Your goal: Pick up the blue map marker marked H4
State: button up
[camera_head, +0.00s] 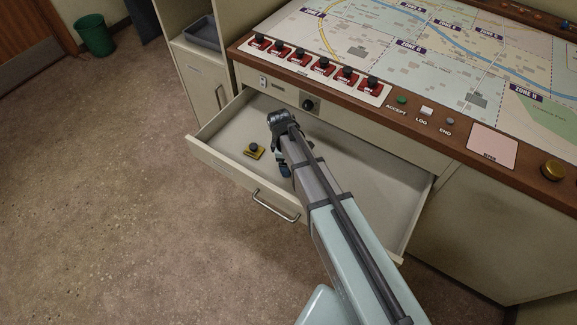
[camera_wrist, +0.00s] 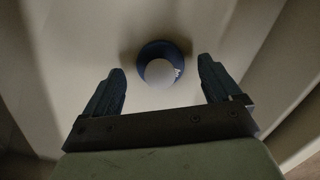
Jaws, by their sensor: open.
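A round, dark blue marker (camera_wrist: 176,54) with a pale grey round top lies on the drawer floor in the wrist view. A small white mark shows on its right side, too small to read. My gripper (camera_wrist: 161,68) is open, with one finger to the left of the marker and one to the right; the marker appears just beyond the fingertips, not held. In the head view my gripper (camera_head: 285,167) points down into the open drawer (camera_head: 372,192). My arm and gripper hide part of the drawer there, and I cannot clearly tell the blue marker apart.
A yellow marker with a dark knob (camera_head: 253,153) lies in the drawer left of my gripper. The console's wooden edge (camera_head: 330,110), with a row of red markers (camera_head: 321,67), overhangs the drawer's back. The drawer's right part is clear.

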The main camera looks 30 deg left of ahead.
jog(key=shift+d+f, duration=0.1)
jog(key=shift+f, duration=0.55)
jog(key=shift+c, duration=0.5)
jog(key=c, duration=1.1)
